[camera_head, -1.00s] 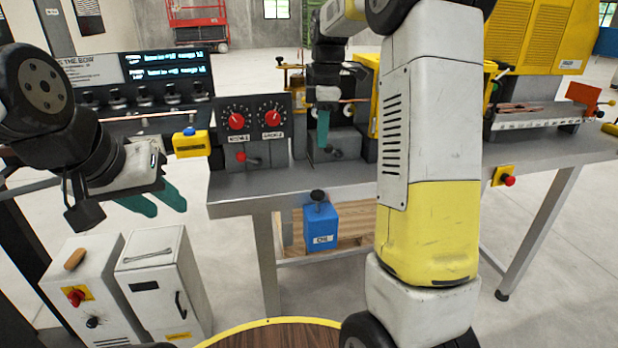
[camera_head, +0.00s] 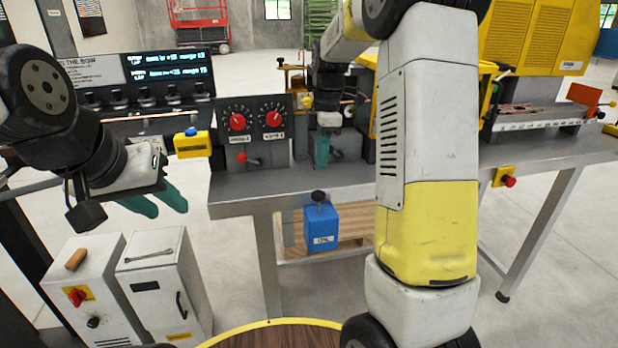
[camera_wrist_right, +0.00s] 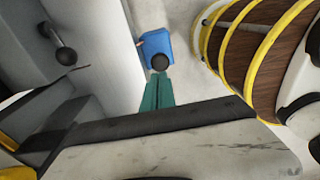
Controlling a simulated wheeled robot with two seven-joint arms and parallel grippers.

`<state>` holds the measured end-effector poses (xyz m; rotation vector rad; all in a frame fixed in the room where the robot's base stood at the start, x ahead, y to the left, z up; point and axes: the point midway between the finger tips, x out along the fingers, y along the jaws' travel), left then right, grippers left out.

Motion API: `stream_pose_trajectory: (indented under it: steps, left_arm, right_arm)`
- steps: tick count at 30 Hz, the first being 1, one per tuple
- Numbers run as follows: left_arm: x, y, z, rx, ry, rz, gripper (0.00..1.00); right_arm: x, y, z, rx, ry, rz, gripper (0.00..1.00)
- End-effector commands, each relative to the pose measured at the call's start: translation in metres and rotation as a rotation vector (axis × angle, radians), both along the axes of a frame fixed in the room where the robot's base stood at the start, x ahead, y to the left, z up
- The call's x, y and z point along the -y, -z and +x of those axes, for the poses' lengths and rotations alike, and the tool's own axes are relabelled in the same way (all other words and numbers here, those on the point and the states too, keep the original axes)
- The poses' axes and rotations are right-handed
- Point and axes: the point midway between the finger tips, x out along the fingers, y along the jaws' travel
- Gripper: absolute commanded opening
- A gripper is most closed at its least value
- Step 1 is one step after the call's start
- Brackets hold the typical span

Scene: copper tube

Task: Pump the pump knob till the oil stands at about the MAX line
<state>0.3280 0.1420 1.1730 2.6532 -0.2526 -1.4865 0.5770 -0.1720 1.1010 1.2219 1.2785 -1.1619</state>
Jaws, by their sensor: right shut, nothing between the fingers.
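The blue oil box (camera_head: 321,228) is on the front side of the workbench, with the black pump knob (camera_head: 318,196) on top. In the right wrist view the knob (camera_wrist_right: 160,62) shows against the blue box (camera_wrist_right: 157,42), just beyond my fingertips. My right gripper (camera_head: 321,167) has its green fingers together, empty, pointing down over the bench, above the knob in the head view; the fingers also show in the wrist view (camera_wrist_right: 159,76). They look apart from the knob. My left gripper (camera_head: 171,211) is open and empty at the left. No oil level or MAX line is readable.
The grey workbench (camera_head: 250,190) carries a panel with two red dials (camera_head: 255,120). A black ball-ended lever (camera_wrist_right: 64,54) shows in the wrist view. White cabinets (camera_head: 165,285) stand at lower left. A round wooden top with yellow rim (camera_head: 290,335) is in front.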

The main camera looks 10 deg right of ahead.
Motion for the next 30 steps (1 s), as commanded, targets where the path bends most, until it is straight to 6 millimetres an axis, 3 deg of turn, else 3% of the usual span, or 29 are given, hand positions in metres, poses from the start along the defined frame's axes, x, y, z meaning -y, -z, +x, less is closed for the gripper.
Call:
stream_pose_trajectory:
  steps: [6, 12, 26, 30]
  left_arm:
    - [0.0, 0.0, 0.0, 0.0, 0.0, 0.0, 0.36]
    - [0.0, 0.0, 0.0, 0.0, 0.0, 0.0, 0.36]
    - [0.0, 0.0, 0.0, 0.0, 0.0, 0.0, 0.36]
    - [0.0, 0.0, 0.0, 0.0, 0.0, 0.0, 0.36]
  right_arm:
    - [-0.003, 0.046, -0.002, -0.004, 0.001, 0.0, 0.0]
    - [-0.004, 0.071, -0.001, -0.002, 0.0, 0.0, 0.0]
    - [-0.005, 0.079, -0.001, 0.0, 0.001, 0.0, 0.0]
    - [-0.004, 0.089, -0.001, -0.003, 0.002, -0.001, 0.0]
